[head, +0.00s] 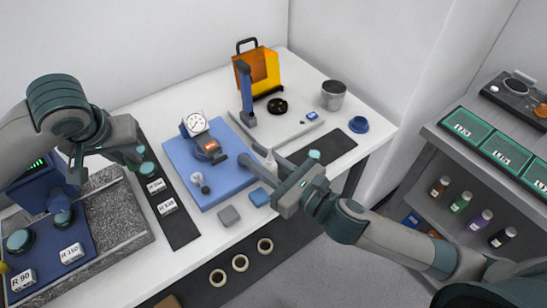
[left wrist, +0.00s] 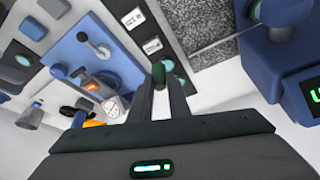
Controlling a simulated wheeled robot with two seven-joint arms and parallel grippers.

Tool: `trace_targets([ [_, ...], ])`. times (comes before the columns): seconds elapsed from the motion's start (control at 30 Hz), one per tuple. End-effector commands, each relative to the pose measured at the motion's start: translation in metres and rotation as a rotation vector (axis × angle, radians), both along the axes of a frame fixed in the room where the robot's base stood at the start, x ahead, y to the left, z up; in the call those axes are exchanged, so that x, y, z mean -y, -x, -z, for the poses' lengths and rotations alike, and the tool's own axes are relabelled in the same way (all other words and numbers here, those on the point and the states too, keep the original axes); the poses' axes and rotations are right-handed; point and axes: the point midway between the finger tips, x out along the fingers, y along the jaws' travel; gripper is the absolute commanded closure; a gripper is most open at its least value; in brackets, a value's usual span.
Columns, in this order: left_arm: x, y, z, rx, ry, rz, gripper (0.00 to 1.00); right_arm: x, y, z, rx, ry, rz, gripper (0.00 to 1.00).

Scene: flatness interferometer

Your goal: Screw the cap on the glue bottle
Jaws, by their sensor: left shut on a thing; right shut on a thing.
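The glue bottle (head: 270,160) is a small white bottle with a pointed tip, at the right edge of the blue base. My right gripper (head: 262,168) is shut around it; its fingers hide most of the body. My left gripper (head: 137,163) is far to the left, over the upper end of the black mat. In the left wrist view its fingers (left wrist: 163,82) are close together, with a small dark teal piece, apparently the cap (left wrist: 158,74), at the tips. The cap is too small to make out clearly. Cap and bottle are well apart.
The blue base (head: 190,165) carries a dial gauge (head: 195,124). A granite plate (head: 115,215) and a blue device (head: 35,190) with a green display lie left. Grey (head: 229,215) and blue (head: 258,197) blocks sit near the front. A metal cup (head: 333,95) stands back right.

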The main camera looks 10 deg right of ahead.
Motion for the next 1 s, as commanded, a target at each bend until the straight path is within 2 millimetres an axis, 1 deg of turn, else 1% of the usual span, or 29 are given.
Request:
trace_targets([
  [0.1,0.0,0.0,0.0,0.0,0.0,0.0,1.0,-0.01,-0.006,-0.001,0.004,0.001,-0.047,1.0],
  [0.3,0.0,0.0,0.0,0.0,0.0,0.0,1.0,-0.019,-0.009,0.0,0.001,-0.001,-0.089,1.0],
  [0.77,0.001,0.0,0.0,0.0,0.0,0.002,1.0,-0.021,-0.009,0.001,-0.001,-0.001,-0.097,1.0],
  [0.87,0.004,-0.002,-0.002,0.0,0.001,0.02,1.0,-0.021,-0.009,0.001,0.001,-0.001,-0.096,1.0],
  [1.0,0.017,-0.008,-0.008,0.001,0.002,0.08,1.0,-0.021,-0.009,0.001,0.001,-0.001,-0.096,1.0],
])
